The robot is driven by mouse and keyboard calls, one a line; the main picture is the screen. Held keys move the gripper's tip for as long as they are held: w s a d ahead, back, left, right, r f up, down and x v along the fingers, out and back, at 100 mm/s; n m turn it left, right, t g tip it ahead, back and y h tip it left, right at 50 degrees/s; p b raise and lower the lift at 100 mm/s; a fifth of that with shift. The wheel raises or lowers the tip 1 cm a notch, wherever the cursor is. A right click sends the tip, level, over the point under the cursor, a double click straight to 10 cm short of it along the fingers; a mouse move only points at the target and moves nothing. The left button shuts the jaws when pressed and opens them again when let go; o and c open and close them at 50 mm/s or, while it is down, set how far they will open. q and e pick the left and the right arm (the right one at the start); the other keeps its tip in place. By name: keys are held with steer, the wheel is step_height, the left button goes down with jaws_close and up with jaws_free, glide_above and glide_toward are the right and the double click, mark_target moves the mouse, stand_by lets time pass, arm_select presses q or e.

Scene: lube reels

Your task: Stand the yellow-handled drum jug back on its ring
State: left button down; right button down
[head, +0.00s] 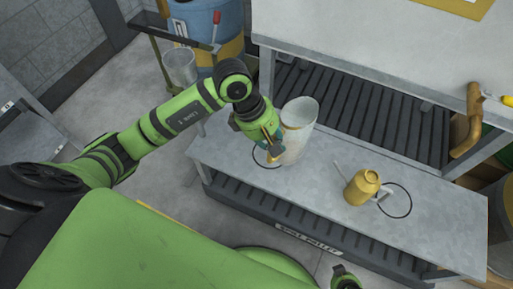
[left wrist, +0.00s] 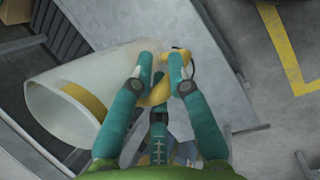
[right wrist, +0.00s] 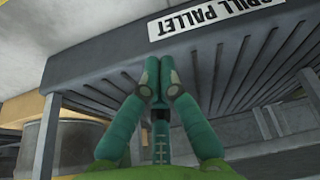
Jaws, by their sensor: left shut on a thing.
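The drum jug (head: 300,117) is a tall, pale, wide-mouthed vessel near the left ring on the low grey bench. It fills the left side of the left wrist view (left wrist: 65,85), where a yellow band shows on it. My left gripper (head: 275,147) is shut on its yellow handle (left wrist: 157,95). The jug leans a little in the head view; I cannot tell whether its base touches the bench. A black ring outline (head: 258,157) is partly hidden by the gripper and jug. My right gripper (right wrist: 156,78) is shut and empty, below the bench front.
A yellow can (head: 362,187) with a spout stands beside a second black ring (head: 409,204) on the bench's right. A higher grey worktop (head: 390,50) stands behind. The spill pallet (head: 305,240) is below. A blue drum (head: 200,22) stands at the back left.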

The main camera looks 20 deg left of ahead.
arm_select(q)
steer(key=w+a+f+b, duration=0.1)
steer(key=w+a+f, duration=0.1)
steer(key=a+f, duration=0.5)
steer(key=shift+f, duration=0.85)
steer(key=c, duration=1.2)
jaws_free()
steer(key=shift+r, duration=0.1)
arm_select(e)
steer(key=shift+s+r+g, duration=0.1)
steer(key=shift+s+g, duration=0.2)
steer(key=shift+s, duration=0.1)
steer(key=shift+w+a, duration=0.1)
arm_select(q)
steer(key=p+v, duration=0.1)
steer(key=v, duration=1.1)
arm_select(e)
steer(key=shift+w, duration=0.25)
